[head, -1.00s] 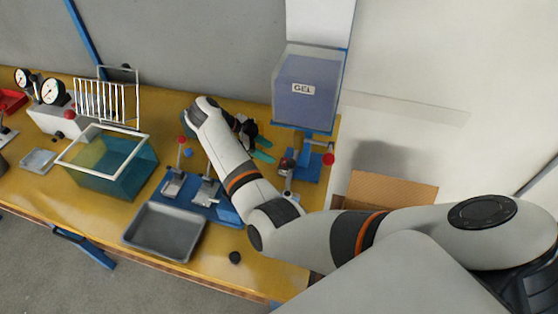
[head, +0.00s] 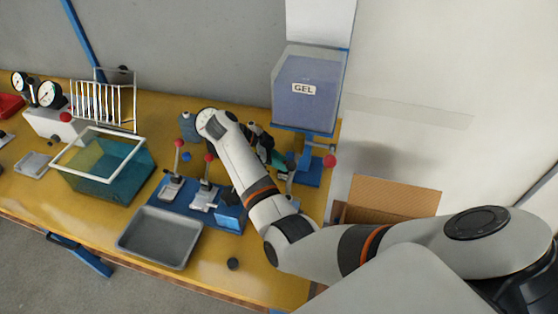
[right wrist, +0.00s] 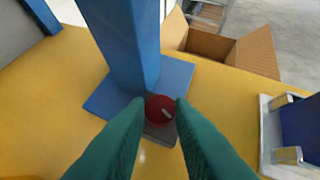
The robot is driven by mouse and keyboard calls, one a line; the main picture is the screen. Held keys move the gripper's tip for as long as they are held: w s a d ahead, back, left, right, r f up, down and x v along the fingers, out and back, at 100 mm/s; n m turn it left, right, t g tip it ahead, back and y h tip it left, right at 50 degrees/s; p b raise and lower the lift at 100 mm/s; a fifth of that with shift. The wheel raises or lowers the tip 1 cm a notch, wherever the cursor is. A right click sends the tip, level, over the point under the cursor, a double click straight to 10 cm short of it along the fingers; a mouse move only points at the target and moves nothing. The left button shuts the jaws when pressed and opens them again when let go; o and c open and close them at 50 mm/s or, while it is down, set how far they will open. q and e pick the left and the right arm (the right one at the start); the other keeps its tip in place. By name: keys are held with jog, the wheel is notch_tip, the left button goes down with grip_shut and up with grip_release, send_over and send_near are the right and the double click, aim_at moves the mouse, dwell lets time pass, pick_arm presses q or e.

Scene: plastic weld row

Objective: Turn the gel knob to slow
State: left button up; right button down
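The gel tank (head: 308,92), labelled GEL, sits on a blue stand (head: 308,172) at the right end of the yellow bench. In the right wrist view, a round red knob (right wrist: 158,108) with a short white mark sits low, in front of the blue column (right wrist: 128,45). My right gripper (head: 279,160) is by the stand, partly hidden by my arm. In the right wrist view its teal fingers (right wrist: 161,101) are apart, with their tips at either side of the knob. I cannot tell whether they touch it. The scale lettering is not readable. My left gripper is out of view.
A red ball (head: 330,160) juts from the stand's right side. An open cardboard box (head: 392,196) is beyond the bench's right end. Red-tipped levers (head: 176,165), a grey tray (head: 160,238) and a teal tank (head: 104,178) are to the left.

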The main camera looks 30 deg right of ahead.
jog(key=n+t+p, duration=0.1)
jog(key=n+p, duration=0.1)
jog(key=p, duration=0.1)
jog(key=n+t+p, duration=0.1)
jog(key=shift+s+a+r+n+t+h+p, duration=0.1)
jog(key=shift+s+r+n+t+h+p, duration=0.2)
jog(key=shift+s+h+p, duration=0.1)
jog(key=shift+f+n+t, duration=0.15)
jog(key=shift+n+t, duration=0.15)
jog(key=shift+n, duration=0.1)
jog(key=shift+f, duration=0.15)
jog(key=c, duration=1.3)
grip_release()
jog(key=shift+o, duration=0.2)
jog(key=shift+w, duration=0.1)
